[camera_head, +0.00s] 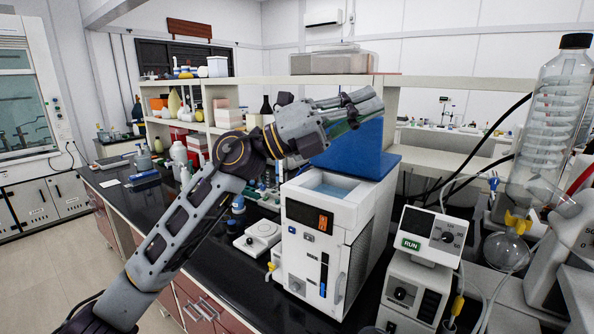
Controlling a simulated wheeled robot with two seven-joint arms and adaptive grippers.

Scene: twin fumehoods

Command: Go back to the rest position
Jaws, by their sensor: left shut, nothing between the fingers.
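My left arm comes in from the lower left and reaches up across the middle of the head view. My left gripper (357,104) is shut and empty. In the picture it lies in front of the blue raised lid of a white bath unit (325,239). Whether it touches the lid cannot be told from this one view. My right gripper is not in view.
A black bench (222,275) carries the bath, a small white stirrer (257,238) and several bottles. On the right stand a rotary evaporator controller (433,237) and a glass condenser (548,125). A fumehood (25,110) is at far left, with clear floor before it.

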